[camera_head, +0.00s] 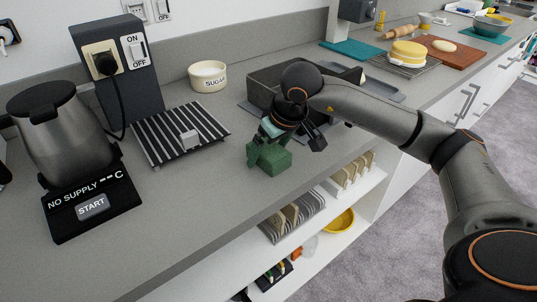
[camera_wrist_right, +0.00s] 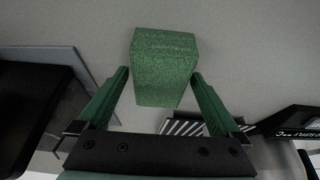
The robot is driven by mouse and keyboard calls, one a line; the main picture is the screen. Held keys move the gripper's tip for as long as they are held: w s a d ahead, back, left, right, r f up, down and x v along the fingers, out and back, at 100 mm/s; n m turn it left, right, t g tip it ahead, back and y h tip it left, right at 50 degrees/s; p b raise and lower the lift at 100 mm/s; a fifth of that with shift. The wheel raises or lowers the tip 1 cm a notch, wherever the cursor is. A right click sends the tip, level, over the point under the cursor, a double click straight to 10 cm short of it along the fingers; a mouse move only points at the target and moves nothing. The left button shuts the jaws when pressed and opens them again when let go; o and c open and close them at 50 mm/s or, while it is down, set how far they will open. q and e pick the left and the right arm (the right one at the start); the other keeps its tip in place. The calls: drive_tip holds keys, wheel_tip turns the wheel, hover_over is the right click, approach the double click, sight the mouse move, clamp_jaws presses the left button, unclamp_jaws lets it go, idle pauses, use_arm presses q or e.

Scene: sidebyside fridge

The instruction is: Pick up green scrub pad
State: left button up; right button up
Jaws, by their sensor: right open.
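The green scrub pad (camera_head: 273,158) is a block on the grey counter, near its front edge. It also shows in the right wrist view (camera_wrist_right: 163,68), ahead of and partly between the two green fingers. My right gripper (camera_wrist_right: 160,88) is open, with a finger on each side of the pad's near end. In the head view my right gripper (camera_head: 266,142) is right above and beside the pad and hides part of it. I cannot tell whether the fingers touch it. My left gripper is in neither view.
A kettle (camera_head: 62,135) is at the left. Open shelves (camera_head: 350,203) lie below the counter edge.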

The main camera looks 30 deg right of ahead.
drive_tip(key=shift+f, duration=0.2)
idle(0.5)
drive_tip(key=shift+c, duration=0.4)
drive_tip(key=c, duration=1.2)
